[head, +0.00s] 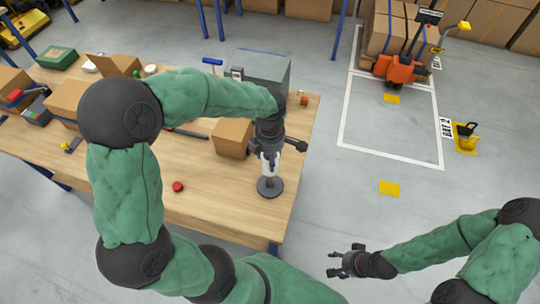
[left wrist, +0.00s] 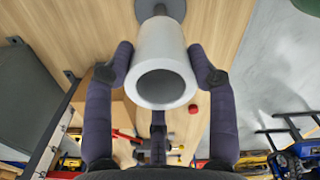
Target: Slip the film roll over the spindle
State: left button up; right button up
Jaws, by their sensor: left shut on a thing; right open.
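The white film roll (head: 269,165) is a hollow tube held upright over the table. My left gripper (head: 268,152) is shut on its sides; in the left wrist view my left gripper (left wrist: 160,70) has one finger on each side of the roll (left wrist: 162,62). The roll's near end is open and its bore looks grey and empty. The spindle's dark round base (head: 270,187) stands on the table directly below the roll, and it also shows past the roll's far end (left wrist: 160,8). I cannot tell whether the post is inside the roll. My right gripper (head: 345,262) is open and empty, off the table.
A cardboard box (head: 232,137) stands just left of the spindle, with a grey machine (head: 262,70) behind. A red round object (head: 178,187) lies on the table to the left. The table's front right is bare. An orange pallet truck (head: 400,68) stands on the floor beyond.

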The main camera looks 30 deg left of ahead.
pick_arm(q)
jog(key=shift+f+b, duration=2.8)
jog(key=shift+f, duration=0.4)
dwell(1.0)
jog(key=o, duration=1.3)
jog(key=o, duration=0.3)
jog(key=shift+r+p, duration=4.1)
jog(key=shift+r, duration=1.9)
